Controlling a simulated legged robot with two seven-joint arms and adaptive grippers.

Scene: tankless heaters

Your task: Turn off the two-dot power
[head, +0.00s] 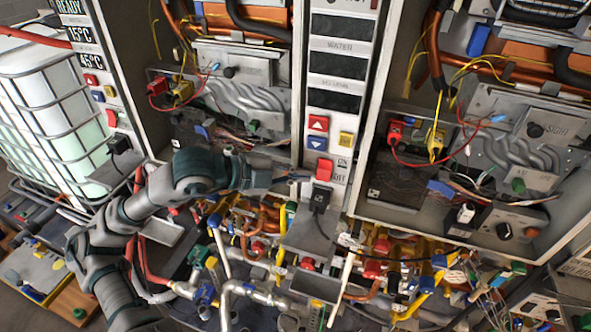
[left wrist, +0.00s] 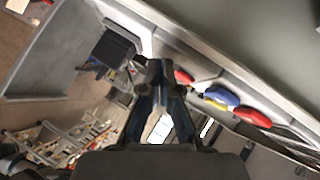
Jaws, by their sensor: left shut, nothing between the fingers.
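The middle control panel (head: 341,112) has a red power switch (head: 324,169) beside the words ON and OFF. The left panel (head: 88,62) has a similar red switch (head: 111,118). I cannot make out two dots on either panel. My left gripper (head: 300,176) is shut and empty, its tips just left of the middle panel's red switch. In the left wrist view the shut fingertips (left wrist: 156,68) are close to a red piece (left wrist: 183,77), partly hidden behind them. I cannot tell whether they touch it. My right gripper is not in view.
Above the middle switch are red (head: 318,123), blue (head: 316,142) and yellow (head: 346,138) buttons. A black plug (head: 320,197) with a cable is just below. Open heater cabinets with wires and copper pipes flank the panel. Crowded pipes and valves fill the space below.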

